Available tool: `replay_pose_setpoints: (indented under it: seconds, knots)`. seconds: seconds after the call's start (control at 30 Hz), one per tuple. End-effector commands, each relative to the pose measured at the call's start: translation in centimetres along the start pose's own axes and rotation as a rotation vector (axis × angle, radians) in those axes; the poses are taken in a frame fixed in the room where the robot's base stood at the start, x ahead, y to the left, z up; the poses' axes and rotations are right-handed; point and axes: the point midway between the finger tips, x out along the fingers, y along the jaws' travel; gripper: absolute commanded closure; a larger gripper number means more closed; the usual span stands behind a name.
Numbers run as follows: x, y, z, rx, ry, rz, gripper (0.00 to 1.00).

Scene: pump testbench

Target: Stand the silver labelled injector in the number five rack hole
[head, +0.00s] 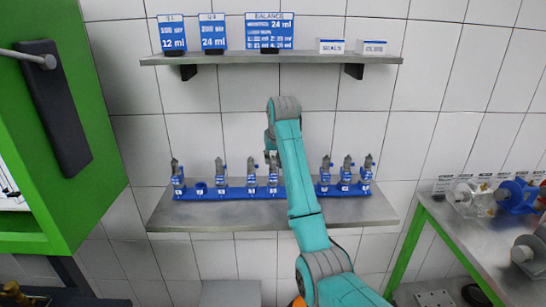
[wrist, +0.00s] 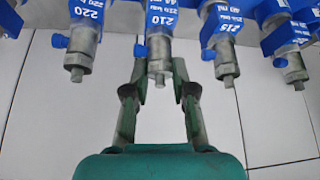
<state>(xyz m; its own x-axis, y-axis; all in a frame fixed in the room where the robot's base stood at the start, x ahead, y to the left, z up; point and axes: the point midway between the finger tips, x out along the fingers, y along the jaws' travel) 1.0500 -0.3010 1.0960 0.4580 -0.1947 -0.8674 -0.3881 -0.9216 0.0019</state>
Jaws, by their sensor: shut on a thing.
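My gripper (wrist: 160,72) is shut on the metal tip of an injector (wrist: 159,50) with a blue body marked 210 in the wrist view. The fingers sit on both sides of its tip. In the head view my gripper (head: 271,157) is at the blue rack (head: 236,193), over an injector (head: 273,178) partly beside my arm. Whether that injector is fully seated in the rack or lifted cannot be told. One rack hole (head: 201,188), second from the left, looks empty. The hole numbers are too small to read. No silver label can be made out.
Neighbouring injectors marked 220 (wrist: 82,45) and 215 (wrist: 224,50) stand close on either side of my fingers. The rack rests on a grey shelf (head: 180,217). An upper shelf (head: 220,60) holds signs and boxes. A green cabinet (head: 100,190) stands left, a bench (head: 470,245) right.

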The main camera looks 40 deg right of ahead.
Motion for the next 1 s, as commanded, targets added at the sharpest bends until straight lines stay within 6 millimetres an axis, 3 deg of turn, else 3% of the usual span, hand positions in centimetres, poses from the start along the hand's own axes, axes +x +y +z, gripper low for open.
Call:
replay_pose_setpoints:
  seconds: [0.4, 0.43, 0.53, 0.57, 0.87, 1.0]
  knots:
    - [0.3, 0.0, 0.1, 0.0, 0.001, 0.0, 1.0]
    - [0.3, 0.0, 0.1, 0.0, 0.001, 0.0, 0.72]
    - [0.3, 0.0, 0.1, 0.0, 0.001, 0.0, 0.47]
    - [0.3, 0.0, 0.1, 0.0, 0.001, 0.0, 0.45]
    - [0.2, 0.0, 0.2, 0.0, 0.0, 0.0, 0.45]
    - [-1.1, 0.0, 0.1, 0.0, 0.003, 0.0, 0.45]
